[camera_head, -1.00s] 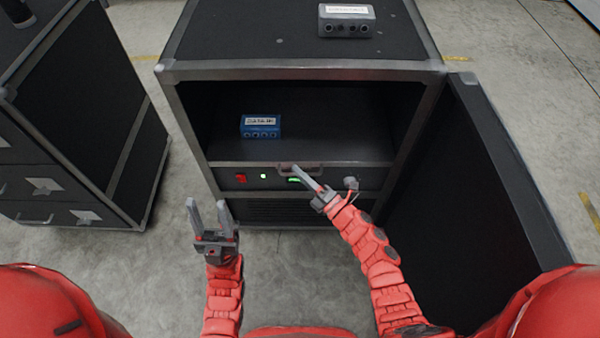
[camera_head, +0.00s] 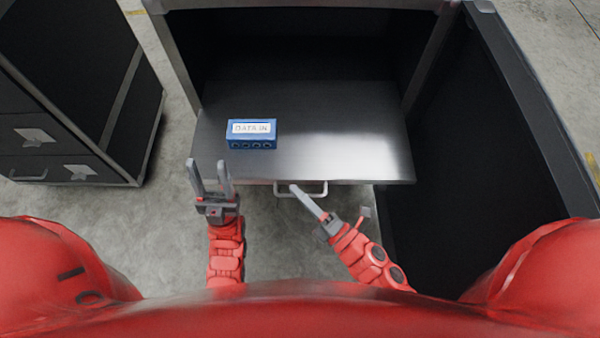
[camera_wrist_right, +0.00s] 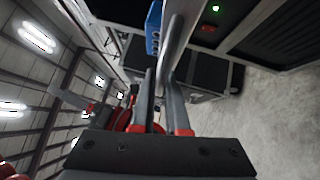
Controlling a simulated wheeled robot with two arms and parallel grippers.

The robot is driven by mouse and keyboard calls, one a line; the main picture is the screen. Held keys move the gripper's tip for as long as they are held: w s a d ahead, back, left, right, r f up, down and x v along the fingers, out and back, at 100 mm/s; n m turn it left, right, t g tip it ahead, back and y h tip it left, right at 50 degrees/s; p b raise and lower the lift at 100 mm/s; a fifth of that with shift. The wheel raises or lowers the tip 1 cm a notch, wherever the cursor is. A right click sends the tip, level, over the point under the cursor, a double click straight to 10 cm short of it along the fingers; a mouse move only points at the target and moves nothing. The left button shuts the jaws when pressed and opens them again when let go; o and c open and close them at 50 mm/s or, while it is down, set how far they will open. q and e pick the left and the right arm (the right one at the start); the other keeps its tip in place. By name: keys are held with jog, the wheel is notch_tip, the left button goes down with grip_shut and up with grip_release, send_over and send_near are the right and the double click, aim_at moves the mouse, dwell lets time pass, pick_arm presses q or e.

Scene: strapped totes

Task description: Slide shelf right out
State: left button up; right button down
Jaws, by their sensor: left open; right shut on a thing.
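The grey metal shelf (camera_head: 330,130) extends out of the open black case in the head view. A light handle (camera_head: 318,191) hangs below its front edge. My right gripper (camera_head: 297,190) is shut on this handle, near its left part. In the right wrist view, the handle (camera_wrist_right: 176,45) stands at the fingers of my right gripper (camera_wrist_right: 163,85). A blue box labelled "DATA IN" (camera_head: 251,134) rests on the left part of the shelf. Its blue side also shows in the right wrist view (camera_wrist_right: 153,28). My left gripper (camera_head: 209,178) is open and empty, left of the handle.
The case's open door (camera_head: 480,150) stands along the right. A second black case with drawers (camera_head: 70,110) stands at the left. Bare concrete floor (camera_head: 170,195) lies between them. In the right wrist view, a green light (camera_wrist_right: 215,8) shows on the lower panel.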

jog(key=shift+s+f+b, duration=0.1)
jog(key=shift+s+b, duration=0.4)
jog(key=shift+s, duration=1.4)
jog(key=c, duration=0.9)
grip_release()
jog(key=shift+s, duration=0.1)
jog(key=shift+p+v, duration=2.85)
jog(key=shift+v, duration=3.15)
